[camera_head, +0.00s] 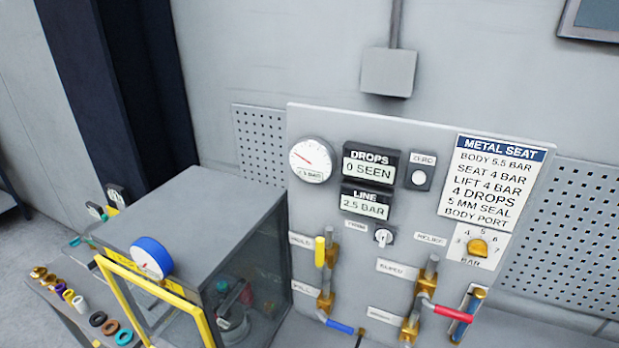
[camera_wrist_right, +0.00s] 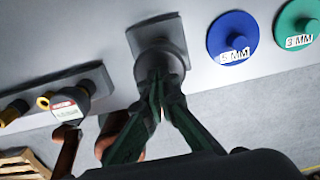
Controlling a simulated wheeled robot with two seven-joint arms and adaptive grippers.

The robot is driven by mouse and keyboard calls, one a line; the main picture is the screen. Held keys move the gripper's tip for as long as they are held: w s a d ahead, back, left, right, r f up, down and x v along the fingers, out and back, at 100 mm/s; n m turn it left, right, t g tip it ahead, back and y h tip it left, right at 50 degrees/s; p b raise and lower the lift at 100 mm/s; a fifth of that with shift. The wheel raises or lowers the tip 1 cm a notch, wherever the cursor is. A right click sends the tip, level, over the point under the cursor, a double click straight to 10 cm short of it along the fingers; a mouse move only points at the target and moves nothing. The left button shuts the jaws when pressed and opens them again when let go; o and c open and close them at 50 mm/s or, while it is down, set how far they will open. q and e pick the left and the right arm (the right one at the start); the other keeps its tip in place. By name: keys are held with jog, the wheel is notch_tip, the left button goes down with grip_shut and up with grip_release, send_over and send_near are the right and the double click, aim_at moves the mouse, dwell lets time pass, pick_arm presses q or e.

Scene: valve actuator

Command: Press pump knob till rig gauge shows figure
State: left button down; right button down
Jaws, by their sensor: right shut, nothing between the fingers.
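The rig panel (camera_head: 345,230) carries a round white dial gauge (camera_head: 311,160) with a red needle. The LINE display (camera_head: 366,204) reads 2.5 BAR and the DROPS display (camera_head: 370,166) reads 0 SEEN. My right gripper (camera_wrist_right: 158,82) is shut and empty in the right wrist view. Its tips are at the front of a round grey knob (camera_wrist_right: 154,52) on a square plate and partly hide it. I cannot tell whether they touch, and no label marks the knob as the pump. My left gripper is not in view.
The METAL SEAT sign (camera_head: 493,182) lists BODY 5.5 BAR, SEAT 4 BAR, LIFT 4 BAR. A grey cabinet (camera_head: 195,215) with a yellow frame stands left, a blue-rimmed gauge (camera_head: 150,258) near it. Blue (camera_wrist_right: 232,38) and green (camera_wrist_right: 296,24) discs are right of the knob.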

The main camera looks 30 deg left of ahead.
jog(key=shift+f+b, duration=2.35)
jog(key=shift+f, duration=0.5)
jog(key=shift+r, duration=0.2)
jog(key=shift+r+p, duration=1.65)
jog(key=shift+r, duration=1.7)
jog(key=shift+f, duration=0.25)
jog(key=shift+f+b, duration=2.95)
jog(key=shift+f, duration=0.3)
jog(key=shift+r, duration=0.2)
jog(key=shift+r+p, duration=1.65)
jog(key=shift+r, duration=1.65)
